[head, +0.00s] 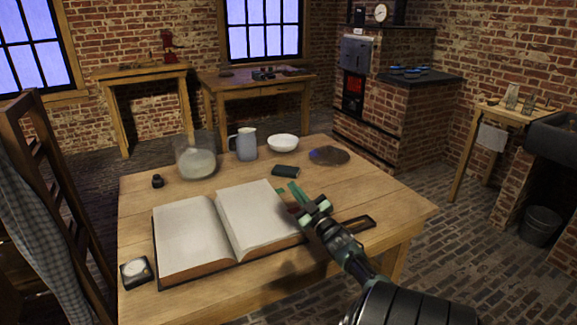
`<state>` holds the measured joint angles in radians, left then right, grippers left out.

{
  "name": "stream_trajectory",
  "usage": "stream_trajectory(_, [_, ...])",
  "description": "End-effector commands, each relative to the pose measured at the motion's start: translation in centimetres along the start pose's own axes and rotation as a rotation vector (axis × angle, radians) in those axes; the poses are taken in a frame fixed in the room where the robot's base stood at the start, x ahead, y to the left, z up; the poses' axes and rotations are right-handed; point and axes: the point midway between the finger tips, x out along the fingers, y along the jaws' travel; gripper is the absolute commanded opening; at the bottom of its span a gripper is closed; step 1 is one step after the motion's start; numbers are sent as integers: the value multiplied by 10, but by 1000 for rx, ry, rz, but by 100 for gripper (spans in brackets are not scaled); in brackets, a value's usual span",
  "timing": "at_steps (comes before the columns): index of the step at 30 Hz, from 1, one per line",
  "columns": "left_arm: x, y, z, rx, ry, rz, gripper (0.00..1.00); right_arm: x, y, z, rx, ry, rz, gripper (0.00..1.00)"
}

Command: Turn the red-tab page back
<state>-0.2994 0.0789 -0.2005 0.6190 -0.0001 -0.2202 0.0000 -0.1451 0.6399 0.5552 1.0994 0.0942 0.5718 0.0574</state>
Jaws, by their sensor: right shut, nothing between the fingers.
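An open book (188,236) lies on the wooden table, its two blank pages facing up. Its right page (256,216) sits a little higher than the left one. A small dark red patch (292,208), perhaps the red tab, shows at the right page's outer edge, partly behind my gripper. A small green patch (280,191) shows just above it. My right gripper (295,189) is shut and empty, at the right edge of the book. I cannot tell whether it touches the page. My left gripper is out of view.
A glass jar (196,160), grey jug (246,146), white bowl (283,143), dark plate (329,155) and dark case (285,171) stand behind the book on the table (390,205). A small inkwell (157,181), square dial (136,272) and dark-framed object (357,225) lie around it.

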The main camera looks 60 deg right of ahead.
Motion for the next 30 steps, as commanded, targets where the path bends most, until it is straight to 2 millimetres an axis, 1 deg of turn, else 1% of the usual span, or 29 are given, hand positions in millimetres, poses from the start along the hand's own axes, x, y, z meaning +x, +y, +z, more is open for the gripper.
stream_trajectory(1, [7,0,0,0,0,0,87,-2,-3,7,21,1,8,0])
stream_trajectory(8, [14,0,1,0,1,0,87,-6,-5,17,76,0,27,0])
stream_trajectory(25, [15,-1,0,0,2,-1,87,-8,-6,19,87,-1,30,0])
stream_trajectory(28, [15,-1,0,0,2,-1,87,-15,-7,20,88,-2,29,0])
stream_trajectory(30, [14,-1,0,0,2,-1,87,-26,-7,20,88,-4,28,0])
